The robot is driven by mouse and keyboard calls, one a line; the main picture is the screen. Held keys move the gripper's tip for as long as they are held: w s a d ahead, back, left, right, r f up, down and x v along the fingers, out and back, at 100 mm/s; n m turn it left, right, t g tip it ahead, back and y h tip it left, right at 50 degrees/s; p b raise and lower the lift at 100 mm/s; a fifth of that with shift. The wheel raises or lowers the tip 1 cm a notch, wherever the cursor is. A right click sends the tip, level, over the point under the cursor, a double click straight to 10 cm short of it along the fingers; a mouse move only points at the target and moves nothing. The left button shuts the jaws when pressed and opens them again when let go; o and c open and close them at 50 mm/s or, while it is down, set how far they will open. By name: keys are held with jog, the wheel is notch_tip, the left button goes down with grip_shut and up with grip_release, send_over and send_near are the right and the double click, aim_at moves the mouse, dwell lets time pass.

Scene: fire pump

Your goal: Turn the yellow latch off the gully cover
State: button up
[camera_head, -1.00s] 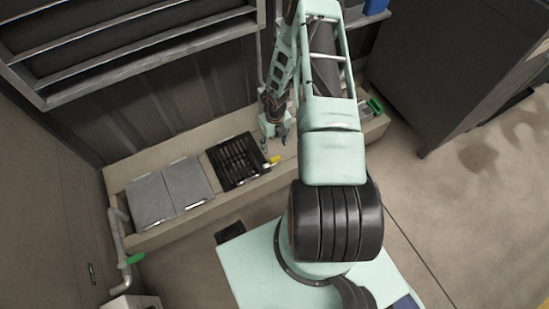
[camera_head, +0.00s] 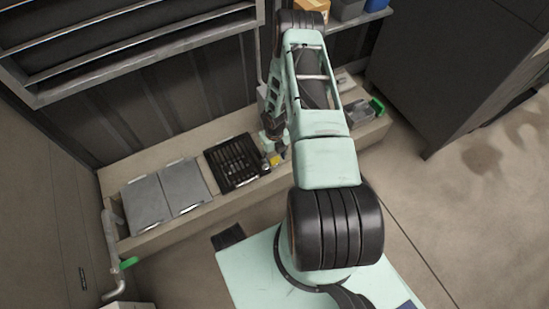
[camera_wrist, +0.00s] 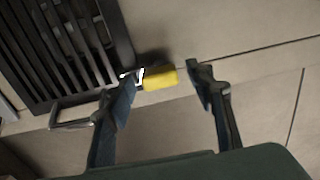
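The yellow latch (camera_wrist: 161,79) sits at the edge of the black slatted gully cover (camera_wrist: 48,50) in the wrist view. It also shows as a small yellow spot in the head view (camera_head: 275,159), beside the cover (camera_head: 236,163). My gripper (camera_wrist: 163,82) is open. Its left finger is at the latch's left end, by the cover's edge, and its right finger is to the right of the latch with a small gap. In the head view my gripper (camera_head: 272,152) is low over the ledge at the latch, partly hidden by my arm.
Two grey cover plates (camera_head: 147,200) lie on the ledge left of the gully cover. A metal handle (camera_wrist: 75,116) stands at the cover's edge. A grey item with a green part (camera_head: 376,107) is at the ledge's right end. A dark cabinet (camera_head: 450,70) stands right.

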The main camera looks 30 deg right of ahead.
jog(key=c, duration=1.1)
jog(key=n, duration=1.3)
jog(key=shift+n, duration=2.5)
